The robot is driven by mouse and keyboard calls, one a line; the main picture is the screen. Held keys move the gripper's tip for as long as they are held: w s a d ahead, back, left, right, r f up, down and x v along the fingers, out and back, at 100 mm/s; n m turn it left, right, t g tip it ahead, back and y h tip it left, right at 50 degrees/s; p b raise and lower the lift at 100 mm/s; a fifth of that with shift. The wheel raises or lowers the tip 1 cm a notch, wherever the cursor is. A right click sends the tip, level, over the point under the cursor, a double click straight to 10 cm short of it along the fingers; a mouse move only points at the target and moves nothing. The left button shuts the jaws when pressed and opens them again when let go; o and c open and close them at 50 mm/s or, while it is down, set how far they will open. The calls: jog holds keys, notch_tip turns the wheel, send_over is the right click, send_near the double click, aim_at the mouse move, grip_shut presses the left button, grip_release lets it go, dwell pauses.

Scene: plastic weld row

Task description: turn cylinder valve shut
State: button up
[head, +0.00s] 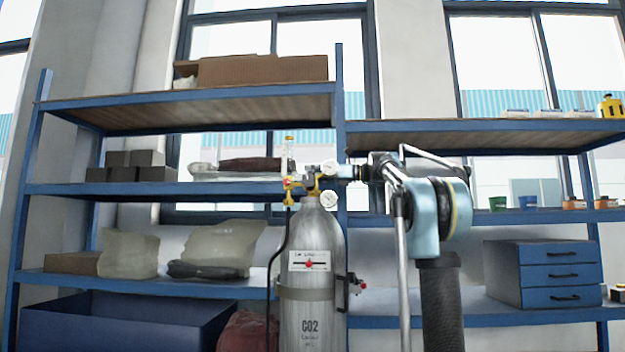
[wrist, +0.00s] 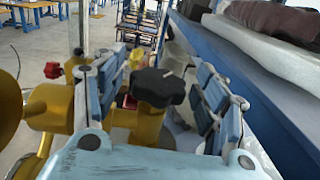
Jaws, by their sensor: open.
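A silver CO2 cylinder (head: 311,255) stands upright in front of the shelves in the head view. Its brass valve and regulator (head: 313,184) with round gauges sit on top. In the wrist view the black lobed valve knob (wrist: 157,87) sits on a brass stem, between the two blue-padded fingers of my gripper (wrist: 160,80). The fingers are open, and gaps show on both sides of the knob. In the head view my gripper (head: 345,172) reaches in from the right at valve height. The knob cannot be made out clearly there.
A blue shelf rack (head: 180,190) stands close behind the cylinder; its edge runs along the right in the wrist view. A brass gauge body (wrist: 45,108) is close to the left finger. A black hose (head: 272,265) hangs left of the cylinder.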

jog(key=c, duration=1.1)
jog(key=shift+o, duration=0.2)
jog(key=shift+t, duration=0.3)
jog(key=m+t+h, duration=0.1)
jog(key=m+t, duration=0.1)
jog(key=t, duration=0.1)
jog(key=shift+m+t, duration=0.3)
jog(key=shift+m, duration=0.1)
jog(key=shift+m+t+h, duration=0.6)
jog(key=shift+m+t, duration=0.3)
jog(key=shift+t, duration=0.4)
jog(key=o, duration=1.1)
jog(key=shift+c, duration=0.2)
